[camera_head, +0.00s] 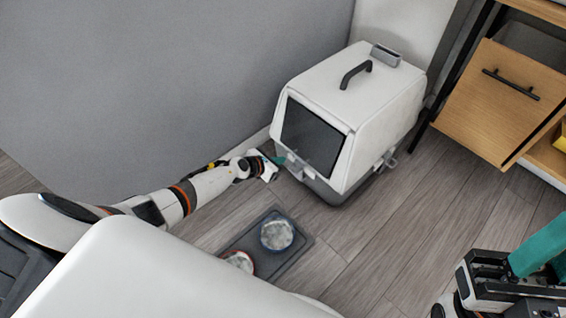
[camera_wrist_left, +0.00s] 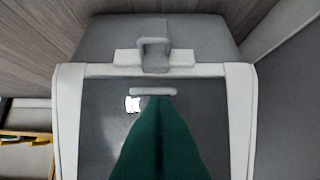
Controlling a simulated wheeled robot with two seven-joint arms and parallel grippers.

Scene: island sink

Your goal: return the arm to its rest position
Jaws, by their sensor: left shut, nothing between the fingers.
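My left arm (camera_head: 190,190) reaches out from the left. Its gripper (camera_head: 278,160) is at the front of a white and grey pet carrier (camera_head: 372,98), close to the dark front door (camera_head: 313,138). In the left wrist view the green fingers (camera_wrist_left: 156,102) are shut together with nothing between them. They lie in front of the door's grey panel (camera_wrist_left: 205,115), with the tips near a light bar. I cannot tell whether they touch it. My right gripper (camera_head: 535,248) shows partly at the lower right edge, with teal and black parts; its opening cannot be made out.
A dark tray (camera_head: 300,262) with a blue-rimmed bowl (camera_head: 277,234) and a red-rimmed bowl (camera_head: 240,261) lies on the wood floor below my left arm. A grey wall (camera_head: 180,75) stands behind the arm. A wooden drawer unit (camera_head: 495,100) is at the upper right. Floor between is clear.

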